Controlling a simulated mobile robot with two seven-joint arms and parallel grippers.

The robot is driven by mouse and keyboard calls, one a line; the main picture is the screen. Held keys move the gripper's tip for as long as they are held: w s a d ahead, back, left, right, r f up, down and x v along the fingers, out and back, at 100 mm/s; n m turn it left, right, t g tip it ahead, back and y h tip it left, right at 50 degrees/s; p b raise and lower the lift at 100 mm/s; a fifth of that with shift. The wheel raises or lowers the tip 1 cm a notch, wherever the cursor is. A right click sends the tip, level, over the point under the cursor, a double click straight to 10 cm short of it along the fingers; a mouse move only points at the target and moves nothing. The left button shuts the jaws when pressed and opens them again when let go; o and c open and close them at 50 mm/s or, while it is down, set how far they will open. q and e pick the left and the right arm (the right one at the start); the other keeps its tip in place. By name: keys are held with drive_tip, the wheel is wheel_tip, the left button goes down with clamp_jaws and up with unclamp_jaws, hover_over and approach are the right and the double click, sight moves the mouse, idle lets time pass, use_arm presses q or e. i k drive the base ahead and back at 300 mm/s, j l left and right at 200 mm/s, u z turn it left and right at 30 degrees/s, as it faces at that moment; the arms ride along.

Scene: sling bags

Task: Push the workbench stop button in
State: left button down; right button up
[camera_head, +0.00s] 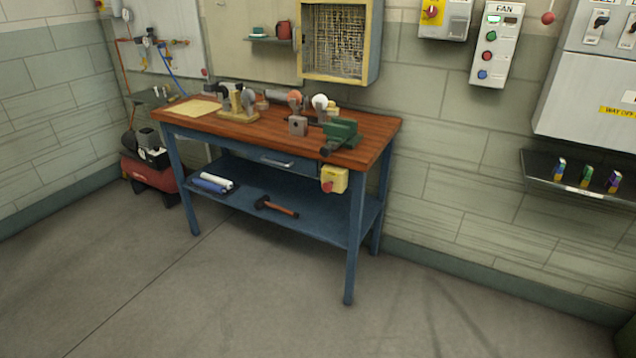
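The workbench (382,138) has a wooden top and blue legs and stands against the wall in the middle of the head view. A yellow box (340,176) is fixed under its front edge near the right front leg. A red stop button (327,186) sticks out of the front of this box. The button is small in the view, and I cannot tell how far in it sits. Neither gripper is in view, and nothing touches the button.
Open grey floor (230,300) lies in front of the bench. A green vise (341,132) overhangs the bench's front edge above the yellow box. A hammer (277,207) lies on the lower shelf. A red compressor (150,172) stands left. A fan control box (496,45) hangs on the wall.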

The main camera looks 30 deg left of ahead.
sight(327, 187)
drive_tip(key=i+j, duration=0.9)
drive_tip(key=j, duration=0.15)
